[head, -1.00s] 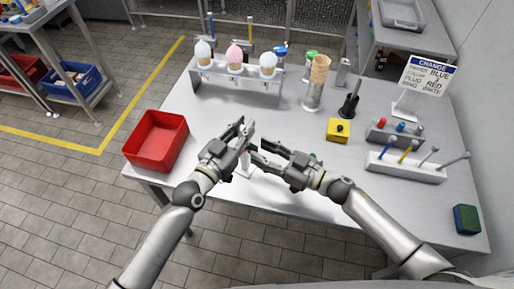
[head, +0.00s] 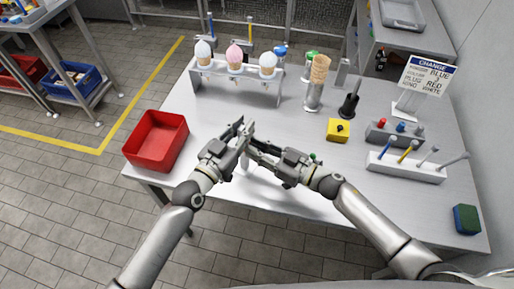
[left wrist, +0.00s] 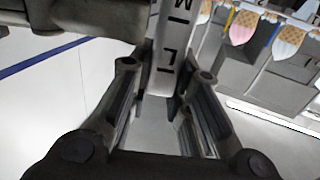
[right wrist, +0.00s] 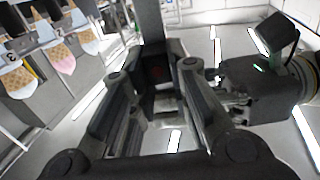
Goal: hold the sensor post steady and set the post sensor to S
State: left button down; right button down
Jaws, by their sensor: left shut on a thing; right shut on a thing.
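The pale sensor post (head: 250,130) stands near the table's front edge between my grippers. In the left wrist view the white post (left wrist: 168,60) shows black letters, M and L among them. My left gripper (head: 241,131) is shut on the post, with a finger on each side. My right gripper (head: 250,146) is shut on the post sensor, beside my left gripper. In the right wrist view the sensor is a dark block (right wrist: 155,75) between the fingers, with a faint red spot. I cannot read which letter the sensor is at.
A red bin (head: 157,140) stands at the left. Behind are a rack of ice cream cones (head: 236,68) and a metal cone holder (head: 313,97). A yellow box (head: 338,130), a plug block (head: 395,133) and a tool tray (head: 405,168) are at the right.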

pick_arm(q)
jog(key=shift+d, duration=0.1)
pick_arm(e)
jog(key=shift+f, duration=0.75)
jog(key=c, duration=1.4)
grip_release()
jog(key=shift+o, duration=0.2)
jog(key=v, duration=1.2)
jog(key=shift+r, duration=0.1)
